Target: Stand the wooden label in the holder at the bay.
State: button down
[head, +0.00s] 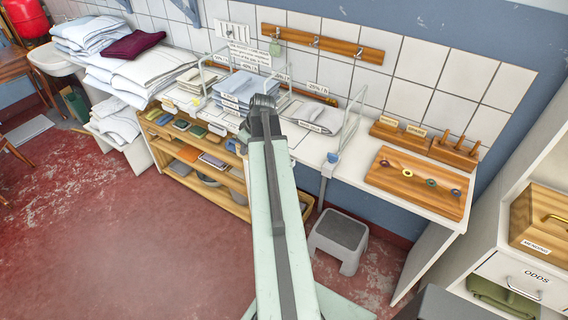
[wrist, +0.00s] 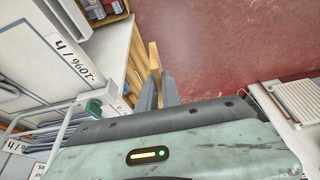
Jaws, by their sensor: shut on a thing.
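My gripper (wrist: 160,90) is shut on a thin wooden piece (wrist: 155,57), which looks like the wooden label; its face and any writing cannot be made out. In the head view my arm reaches to the counter, and its dark end (head: 262,112) hides the fingertips and the held piece. Bays with wire dividers line the counter (head: 375,160). One holds a blue-grey folded stack (head: 245,88), another a low grey-white pile (head: 318,114). Small white cards stand at several bay fronts. I cannot tell which holder is the task's.
Wooden blocks (head: 400,136) and a peg stand (head: 455,152) are at the counter's right, behind a wooden board with coloured rings (head: 415,183). A shelf unit (head: 200,165) stands below the counter, with a grey step stool (head: 340,238) nearby. Red floor (head: 110,235) is open at left.

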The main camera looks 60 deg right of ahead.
jog(key=s+d, duration=0.3)
jog(key=s+d+f+b, duration=0.1)
jog(key=s+d, duration=0.2)
jog(key=d, duration=0.1)
jog(key=s+d, duration=0.3)
jog(key=s, duration=0.1)
jog(key=shift+d+f, duration=0.25)
jog(key=shift+d, duration=0.05)
jog(key=f+b, duration=0.2)
jog(key=b, duration=0.1)
jog(key=f+b, duration=0.1)
jog(key=f, duration=0.1)
jog(key=shift+s+d, duration=0.25)
jog(key=shift+r, duration=0.2)
jog(key=shift+f, duration=0.1)
jog(key=c, duration=1.5)
grip_release()
jog(key=shift+c, duration=0.2)
